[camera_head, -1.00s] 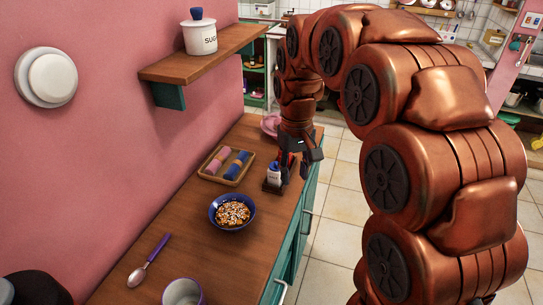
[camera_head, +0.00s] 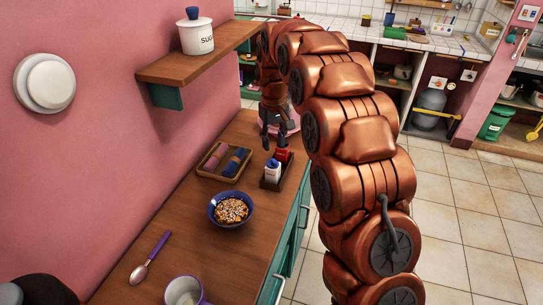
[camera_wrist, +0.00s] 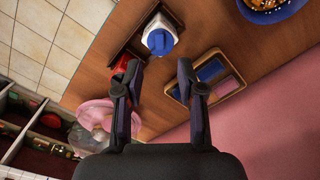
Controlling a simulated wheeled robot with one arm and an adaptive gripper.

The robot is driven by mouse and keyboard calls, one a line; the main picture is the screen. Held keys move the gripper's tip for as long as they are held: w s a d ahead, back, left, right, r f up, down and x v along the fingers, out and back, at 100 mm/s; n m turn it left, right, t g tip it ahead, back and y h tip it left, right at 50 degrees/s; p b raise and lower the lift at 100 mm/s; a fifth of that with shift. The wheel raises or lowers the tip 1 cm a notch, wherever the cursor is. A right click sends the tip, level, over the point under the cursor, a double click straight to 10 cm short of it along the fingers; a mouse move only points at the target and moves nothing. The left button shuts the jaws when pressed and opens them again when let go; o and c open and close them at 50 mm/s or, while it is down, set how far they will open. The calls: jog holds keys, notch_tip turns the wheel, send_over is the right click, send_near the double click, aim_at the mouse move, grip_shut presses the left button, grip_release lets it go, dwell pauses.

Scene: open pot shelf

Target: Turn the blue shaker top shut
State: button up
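The white shaker with a blue top (camera_head: 272,171) stands upright in a small dark wooden caddy (camera_head: 270,187) on the counter. In the wrist view its blue top (camera_wrist: 159,41) faces the camera, just beyond the fingertips. A red shaker (camera_head: 283,153) stands behind it in the caddy and is partly hidden by a finger in the wrist view. My gripper (camera_head: 273,144) is above and behind the shakers. Its two fingers (camera_wrist: 158,66) are spread with nothing between them, apart from the blue top. I cannot tell how far the top is turned.
A blue bowl of cereal (camera_head: 232,210), a spoon (camera_head: 151,258) and a mug (camera_head: 184,291) stand nearer.

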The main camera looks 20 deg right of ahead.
aim_at(273, 160)
notch_tip(273, 160, down, 5)
jog(key=shift+f+p, duration=0.15)
jog(key=shift+p, duration=0.8)
jog(key=shift+f, duration=0.6)
jog(key=shift+c, duration=0.3)
jog(key=shift+w, duration=0.1)
grip_shut()
